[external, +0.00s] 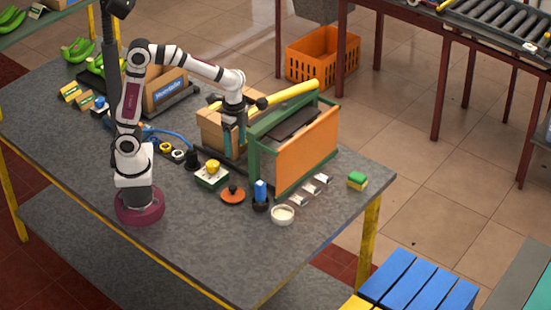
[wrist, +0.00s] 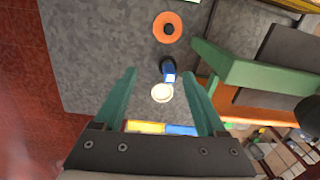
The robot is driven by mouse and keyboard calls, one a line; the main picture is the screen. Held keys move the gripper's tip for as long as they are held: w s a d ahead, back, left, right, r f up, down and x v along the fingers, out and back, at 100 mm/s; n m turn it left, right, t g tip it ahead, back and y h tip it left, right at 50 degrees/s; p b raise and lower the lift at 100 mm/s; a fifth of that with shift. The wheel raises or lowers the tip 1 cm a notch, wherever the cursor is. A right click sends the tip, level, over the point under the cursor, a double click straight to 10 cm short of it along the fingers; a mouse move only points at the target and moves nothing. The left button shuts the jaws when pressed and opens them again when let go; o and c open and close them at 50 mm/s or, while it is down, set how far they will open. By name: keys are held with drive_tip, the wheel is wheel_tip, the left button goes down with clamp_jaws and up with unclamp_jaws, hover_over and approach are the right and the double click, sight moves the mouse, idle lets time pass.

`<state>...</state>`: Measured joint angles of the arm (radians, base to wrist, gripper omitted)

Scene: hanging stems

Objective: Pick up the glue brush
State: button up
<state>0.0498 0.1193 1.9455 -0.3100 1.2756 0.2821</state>
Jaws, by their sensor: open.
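A blue upright piece in a dark round holder (external: 260,193), likely the glue brush, stands near the table's front edge. Its bristles cannot be made out. It also shows in the wrist view (wrist: 169,74), between and beyond my fingertips. A white bowl (external: 283,214) with pale contents stands close beside it; the bowl also shows in the wrist view (wrist: 161,93). My gripper (external: 235,146) is open and empty, its teal fingers pointing down. It is behind and above the blue piece, left of the green frame, and touches neither visibly. The fingers (wrist: 161,76) frame the wrist view.
A green frame with an orange panel (external: 306,151) and a yellow roller (external: 290,92) stands right of my gripper. An orange disc with a black knob (external: 233,194), small packets (external: 310,189) and a green-yellow sponge (external: 357,180) lie nearby. The front tabletop is clear.

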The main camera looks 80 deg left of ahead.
hover_over(260, 192)
drive_tip(key=a, duration=0.1)
wheel_tip(260, 192, down, 4)
drive_tip(key=shift+m, duration=0.4)
drive_tip(key=f, duration=1.5)
drive_tip(key=shift+w+a, duration=0.1)
drive_tip(key=shift+a, duration=0.25)
drive_tip(key=shift+r, duration=0.1)
clamp_jaws()
